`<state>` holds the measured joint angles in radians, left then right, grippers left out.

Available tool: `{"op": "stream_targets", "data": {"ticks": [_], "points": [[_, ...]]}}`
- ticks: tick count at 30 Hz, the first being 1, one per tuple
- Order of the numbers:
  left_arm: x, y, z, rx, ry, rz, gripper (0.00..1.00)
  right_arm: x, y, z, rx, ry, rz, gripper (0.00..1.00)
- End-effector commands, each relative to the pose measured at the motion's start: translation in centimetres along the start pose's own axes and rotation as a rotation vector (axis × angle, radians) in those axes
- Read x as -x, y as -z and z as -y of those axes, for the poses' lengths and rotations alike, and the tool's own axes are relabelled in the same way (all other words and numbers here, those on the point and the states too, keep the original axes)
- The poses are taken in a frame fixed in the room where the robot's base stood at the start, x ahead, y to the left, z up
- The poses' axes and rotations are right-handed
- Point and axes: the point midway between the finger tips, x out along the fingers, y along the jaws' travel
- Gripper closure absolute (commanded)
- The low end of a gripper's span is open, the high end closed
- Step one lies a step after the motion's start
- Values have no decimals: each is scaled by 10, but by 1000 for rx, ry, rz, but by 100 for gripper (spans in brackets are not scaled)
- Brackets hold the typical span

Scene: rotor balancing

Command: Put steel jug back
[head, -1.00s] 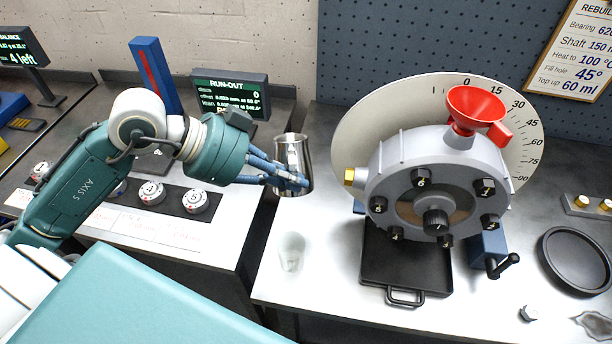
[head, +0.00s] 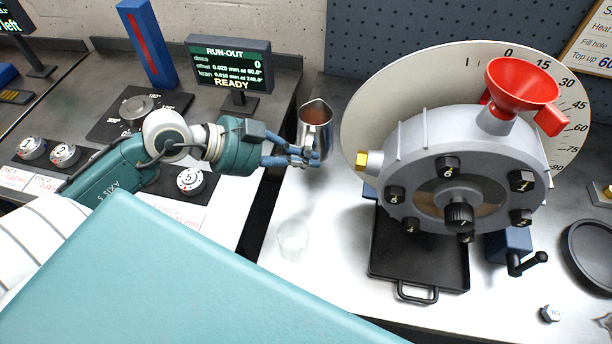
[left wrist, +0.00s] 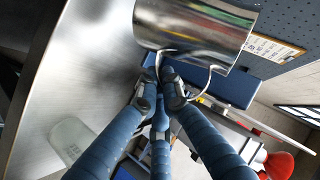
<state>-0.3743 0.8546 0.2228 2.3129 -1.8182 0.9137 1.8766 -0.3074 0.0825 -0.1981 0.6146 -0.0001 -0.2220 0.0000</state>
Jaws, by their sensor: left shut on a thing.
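The steel jug (head: 316,128) is held upright by my left gripper (head: 300,157), left of the grey rotor housing and above the workbench. Its open top shows a brownish inside in the head view. In the left wrist view the jug (left wrist: 195,25) fills the top, with the blue fingers (left wrist: 165,85) closed at its thin wire-like handle. I cannot tell whether the jug's base touches anything. My right gripper is not in view.
The housing (head: 410,150) with a red funnel (head: 522,85) stands right of the jug, over a black tray (head: 385,268). A clear cup (head: 293,240) stands on the bench in front. The run-out display (head: 228,72) is behind left.

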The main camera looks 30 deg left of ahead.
Motion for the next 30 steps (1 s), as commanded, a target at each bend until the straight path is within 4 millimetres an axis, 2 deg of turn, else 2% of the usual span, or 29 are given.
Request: {"op": "stream_targets", "data": {"ticks": [7,16,29,30], "points": [[-14,-14,-14,0,3,-2,100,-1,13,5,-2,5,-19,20],[-34,-37,-38,1,2,-2,100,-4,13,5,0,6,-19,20],[-37,-40,-40,0,4,-2,100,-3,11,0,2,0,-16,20],[-37,-40,-41,0,1,-1,87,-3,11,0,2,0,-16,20]]}}
